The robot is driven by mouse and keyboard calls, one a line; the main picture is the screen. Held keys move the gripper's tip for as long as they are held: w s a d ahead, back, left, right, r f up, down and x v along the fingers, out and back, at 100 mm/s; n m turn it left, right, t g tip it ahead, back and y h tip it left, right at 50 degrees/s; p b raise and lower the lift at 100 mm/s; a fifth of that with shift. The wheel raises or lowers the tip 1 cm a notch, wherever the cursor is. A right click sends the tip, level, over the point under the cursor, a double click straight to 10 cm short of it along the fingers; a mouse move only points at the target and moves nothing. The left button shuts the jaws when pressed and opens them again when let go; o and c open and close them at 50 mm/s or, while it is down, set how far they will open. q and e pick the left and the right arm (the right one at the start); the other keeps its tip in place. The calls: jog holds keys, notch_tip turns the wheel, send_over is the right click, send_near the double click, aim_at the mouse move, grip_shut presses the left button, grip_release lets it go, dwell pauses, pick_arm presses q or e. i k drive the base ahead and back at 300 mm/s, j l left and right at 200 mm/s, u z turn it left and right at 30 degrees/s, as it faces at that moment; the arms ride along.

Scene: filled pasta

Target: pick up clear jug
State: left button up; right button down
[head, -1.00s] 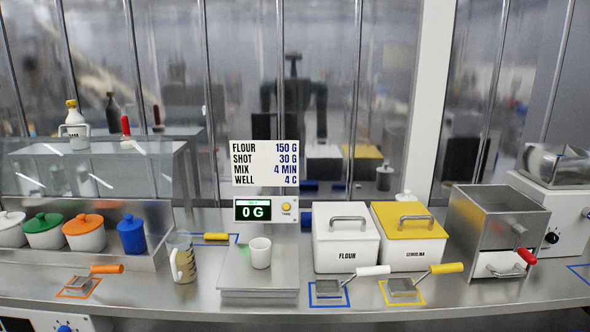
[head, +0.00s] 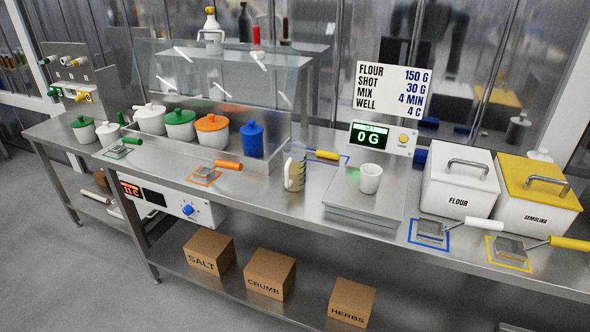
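The clear jug (head: 296,169) stands upright on the steel counter, left of the scale. Neither of my grippers shows in the head view.
An orange-handled scoop (head: 210,170) lies left of the jug, and a yellow-handled one (head: 325,154) lies close behind it. A blue canister (head: 252,140) stands behind left. Flour (head: 458,187) and semolina (head: 535,203) bins stand right. Bare counter lies in front of the jug.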

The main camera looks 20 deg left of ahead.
aim_at(292, 171)
jog(key=i+l+u, duration=0.3)
jog(key=i, duration=0.2)
jog(key=i+l+u, duration=0.35)
jog(key=i, duration=0.15)
